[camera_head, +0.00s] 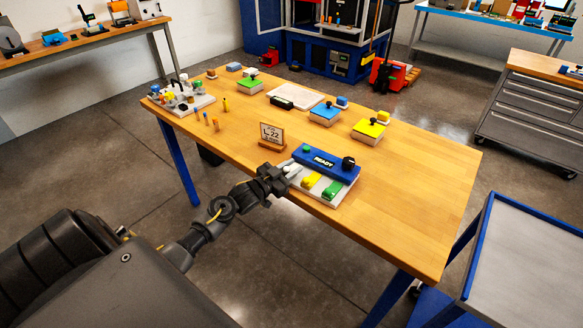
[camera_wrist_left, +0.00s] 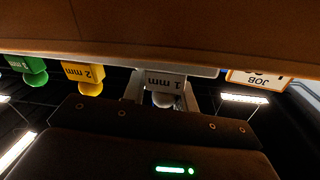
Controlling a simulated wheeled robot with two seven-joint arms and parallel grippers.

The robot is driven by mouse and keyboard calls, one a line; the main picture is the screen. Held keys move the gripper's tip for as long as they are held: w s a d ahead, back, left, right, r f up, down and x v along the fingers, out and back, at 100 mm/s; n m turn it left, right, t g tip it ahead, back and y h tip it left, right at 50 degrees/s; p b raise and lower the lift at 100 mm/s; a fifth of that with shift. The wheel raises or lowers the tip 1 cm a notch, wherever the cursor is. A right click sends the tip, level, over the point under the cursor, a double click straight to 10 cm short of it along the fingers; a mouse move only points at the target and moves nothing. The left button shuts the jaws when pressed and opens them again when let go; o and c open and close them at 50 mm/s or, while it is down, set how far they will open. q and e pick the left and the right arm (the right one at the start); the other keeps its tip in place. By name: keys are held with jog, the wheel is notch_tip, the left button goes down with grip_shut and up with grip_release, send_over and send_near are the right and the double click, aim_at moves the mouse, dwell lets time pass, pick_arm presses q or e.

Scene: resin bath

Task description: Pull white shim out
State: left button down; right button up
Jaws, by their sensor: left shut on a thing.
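The white shim (camera_wrist_left: 165,81), marked "1 mm", sits between the two fingers of my left gripper (camera_wrist_left: 164,99) in the left wrist view. In the head view my left gripper (camera_head: 286,174) is at the left end of the front of a fixture with a blue bar (camera_head: 323,163) marked "READY" and a pale base. My left gripper is shut on the white shim. Its inner end is hidden. A yellow shim (camera_head: 312,180) and a green shim (camera_head: 332,189) lie to its right; they also show in the left wrist view as yellow (camera_wrist_left: 88,75) and green (camera_wrist_left: 28,68) blocks with knobs.
A job card (camera_head: 272,133) on a wooden stand is just behind my left gripper. Green, blue and yellow pads (camera_head: 370,130) and a white tray (camera_head: 296,98) stand farther back. A parts rack (camera_head: 187,103) is at the far left. The wooden table's (camera_head: 420,200) right side is clear.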

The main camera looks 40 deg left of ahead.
pick_arm(q)
jog(key=shift+a+r, duration=0.1)
jog(key=shift+a, duration=0.1)
jog(key=c, duration=1.3)
grip_release()
jog(key=shift+o, duration=0.2)
jog(key=s+a+b, duration=0.2)
jog(key=s, duration=0.8)
jog(key=shift+s, duration=0.4)
